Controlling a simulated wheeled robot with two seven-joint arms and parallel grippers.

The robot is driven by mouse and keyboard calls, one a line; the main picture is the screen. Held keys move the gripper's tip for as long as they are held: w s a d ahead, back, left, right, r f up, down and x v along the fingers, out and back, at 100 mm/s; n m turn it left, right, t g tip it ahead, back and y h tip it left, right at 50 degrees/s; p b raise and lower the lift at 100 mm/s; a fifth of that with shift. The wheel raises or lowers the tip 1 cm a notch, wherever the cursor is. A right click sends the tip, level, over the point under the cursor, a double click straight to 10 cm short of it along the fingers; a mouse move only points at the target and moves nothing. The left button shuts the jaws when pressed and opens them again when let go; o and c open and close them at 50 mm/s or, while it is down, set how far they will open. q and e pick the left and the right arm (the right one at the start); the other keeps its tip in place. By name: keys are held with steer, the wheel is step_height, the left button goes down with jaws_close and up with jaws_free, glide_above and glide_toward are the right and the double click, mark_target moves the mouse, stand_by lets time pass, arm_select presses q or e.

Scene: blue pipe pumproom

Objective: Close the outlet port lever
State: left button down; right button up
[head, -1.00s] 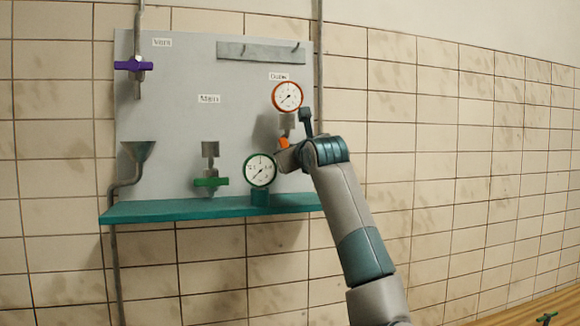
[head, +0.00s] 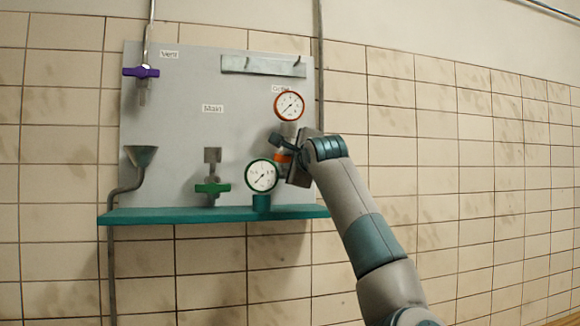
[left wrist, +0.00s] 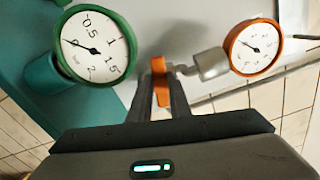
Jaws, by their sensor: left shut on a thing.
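The outlet port lever is a small orange handle (head: 284,158) below the orange-rimmed gauge (head: 289,105), under a label on the grey board. My left gripper (head: 287,152) is at this lever and partly hides it in the head view. In the left wrist view the orange lever (left wrist: 160,88) is between the two dark fingers of my left gripper (left wrist: 158,80), which are shut on it. There, the lever looks roughly crosswise to the short grey pipe (left wrist: 208,64) leading to the orange gauge. My right gripper is not in view.
A green-rimmed gauge (head: 262,176) stands close to the left of my gripper. A green lever (head: 212,188), a purple lever (head: 141,72) and a funnel (head: 141,155) are farther left. A teal shelf (head: 160,215) runs below. The tiled wall at right is bare.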

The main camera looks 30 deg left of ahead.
arm_select(q)
steer(key=shift+f+n, duration=0.1)
steer(key=shift+n, duration=1.3)
steer(key=c, duration=1.6)
jaws_free()
steer(key=shift+s, duration=0.1)
steer(key=shift+c, duration=0.2)
steer(key=shift+b, duration=0.35)
